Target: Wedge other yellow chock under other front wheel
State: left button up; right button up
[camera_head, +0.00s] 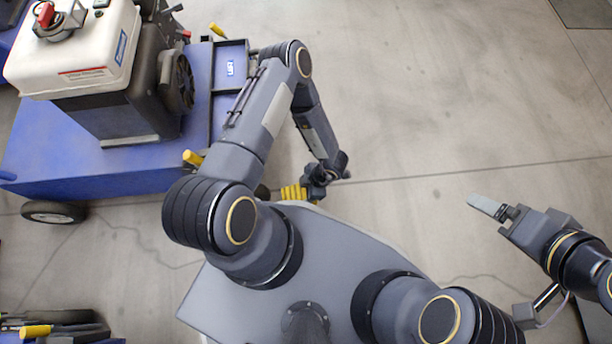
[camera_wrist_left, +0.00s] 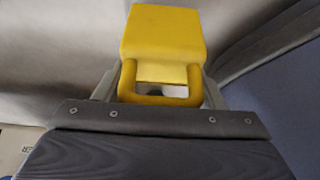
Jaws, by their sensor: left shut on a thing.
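The yellow chock (camera_head: 293,193) is held by my left gripper (camera_head: 308,190), low beside the front of my base. In the left wrist view the chock (camera_wrist_left: 162,38) shows its block and loop handle, with the gripper's fingers (camera_wrist_left: 160,92) shut on the handle. A blue aerator cart (camera_head: 90,160) stands at the left. One black wheel (camera_head: 54,212) shows at its near left corner. A dark piece of another wheel (camera_head: 262,191) shows just left of the chock, mostly hidden by my arm. My right gripper (camera_head: 488,206) hangs over bare floor at the right, with no object seen in it.
A white tank (camera_head: 75,50) and an engine ride on the cart. Yellow-handled parts (camera_head: 193,158) stick out at its edge. Another machine with a yellow grip (camera_head: 36,331) is at the lower left. The concrete floor (camera_head: 430,110) at centre and right is clear.

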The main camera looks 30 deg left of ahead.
aim_at(292, 195)
pick_arm(q)
jog(key=shift+a+b+x, duration=0.25)
jog(key=shift+b+x, duration=0.45)
jog(key=shift+x, duration=0.95)
jog(key=shift+s+a+r+p, duration=0.1)
jog(key=shift+s+a+p, duration=0.05)
jog(key=shift+s+a, duration=0.35)
jog(key=shift+s+a+p, duration=0.15)
jog(key=shift+s+a, duration=0.1)
jog(key=shift+a, duration=0.3)
jog(key=shift+s+a+p, duration=0.2)
jog(key=shift+s+a, duration=0.4)
jog(key=shift+a, duration=0.4)
jog(key=shift+s+a+p, duration=0.2)
jog(key=shift+s+a, duration=0.4)
jog(key=shift+a, duration=0.35)
jog(key=shift+a, duration=0.1)
jog(key=o, duration=1.4)
jog(key=shift+o, duration=0.4)
